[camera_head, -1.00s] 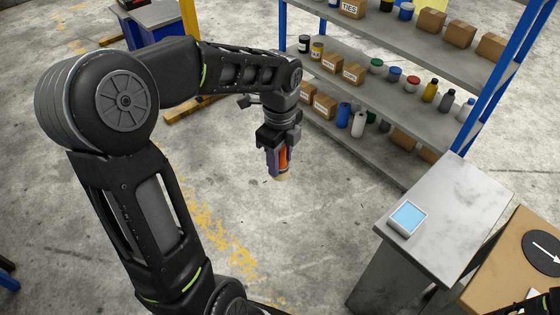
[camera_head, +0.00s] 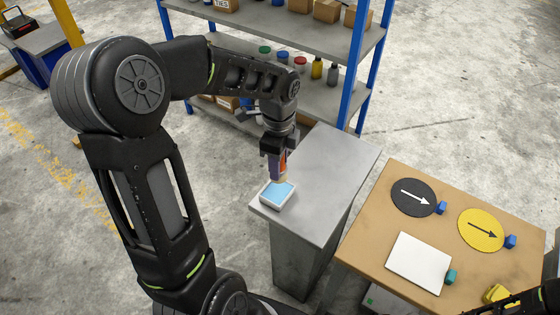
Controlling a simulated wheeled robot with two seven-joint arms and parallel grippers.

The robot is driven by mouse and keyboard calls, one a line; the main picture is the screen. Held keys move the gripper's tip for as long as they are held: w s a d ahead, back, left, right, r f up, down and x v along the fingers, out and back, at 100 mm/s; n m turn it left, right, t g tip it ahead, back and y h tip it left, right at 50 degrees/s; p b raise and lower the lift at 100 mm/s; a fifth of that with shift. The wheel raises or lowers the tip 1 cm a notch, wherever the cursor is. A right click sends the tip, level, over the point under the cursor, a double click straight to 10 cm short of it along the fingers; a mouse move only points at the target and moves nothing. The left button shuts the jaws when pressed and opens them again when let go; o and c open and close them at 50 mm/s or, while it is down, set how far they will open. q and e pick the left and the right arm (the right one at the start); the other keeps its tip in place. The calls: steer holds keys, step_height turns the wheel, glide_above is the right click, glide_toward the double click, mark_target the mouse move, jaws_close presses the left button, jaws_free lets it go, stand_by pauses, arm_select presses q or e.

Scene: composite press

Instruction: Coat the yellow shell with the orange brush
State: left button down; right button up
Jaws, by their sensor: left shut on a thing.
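My left gripper (camera_head: 275,168) is shut on the orange brush (camera_head: 284,162), held upright with its tip pointing down. The tip is just above or at the far edge of a small white tray (camera_head: 276,206) with a light blue surface; I cannot tell whether it touches. A flat round yellow piece with a dark arrow (camera_head: 481,230) lies on the brown table at the right. A small yellow block-like thing (camera_head: 497,293) also shows near the table's front edge. I cannot tell which is the shell. Part of my right arm shows at the lower right corner, its jaws unclear.
The tray stands on a grey cabinet (camera_head: 325,170). The brown table (camera_head: 385,215) also holds a black disc with a white arrow (camera_head: 413,197), a white square plate (camera_head: 419,263) and small blue and teal pieces. A blue-posted shelf (camera_head: 285,45) stands behind.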

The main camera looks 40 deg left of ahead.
arm_select(q)
steer(key=shift+s+a, duration=0.1)
steer(key=shift+a, duration=0.2)
steer(key=shift+d, duration=0.15)
step_height(320, 180, down, 6)
steer(key=b, duration=0.5)
steer(key=shift+f+b, duration=0.3)
steer(key=shift+f, duration=0.2)
stand_by(1.1)
stand_by(1.2)
